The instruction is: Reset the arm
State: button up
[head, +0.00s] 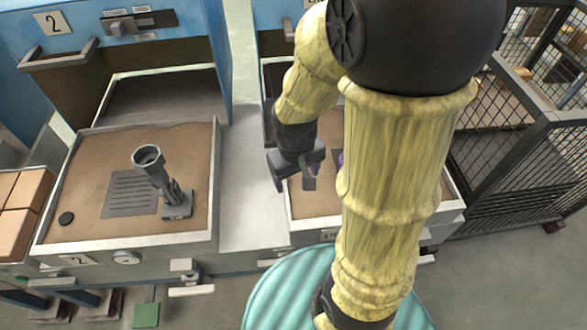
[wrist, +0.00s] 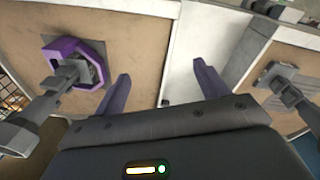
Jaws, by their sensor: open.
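My gripper (head: 294,182) hangs over the near left part of the right-hand tray in the head view. In the wrist view its two fingers (wrist: 161,70) stand wide apart with nothing between them. My yellow arm covers much of the right-hand tray in the head view. In the wrist view a purple angular ring (wrist: 49,50) lies on a tan bed at the left, around a grey part. Only a sliver of purple shows behind my arm in the head view.
A pale gap (head: 250,170) separates the trays. Tan boxes (head: 22,200) stand far left. A mesh cage (head: 500,150) stands right.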

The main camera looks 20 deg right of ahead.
jog(key=shift+w+a+r+m+t+y, duration=0.1)
jog(key=shift+a+r+m+t+y, duration=0.1)
jog(key=shift+r+m+t, duration=0.25)
jog(key=shift+a+r+m+t+y, duration=0.1)
jog(key=shift+a+r+m+t, duration=0.1)
jog(key=shift+r+m+t, duration=0.25)
jog(key=shift+w+r, duration=0.1)
jog(key=shift+r, duration=0.05)
jog(key=w+p+v, duration=0.3)
jog(key=p+v, duration=1)
jog(key=p, duration=0.1)
jog(key=shift+s+r, duration=0.25)
jog(key=shift+r, duration=0.4)
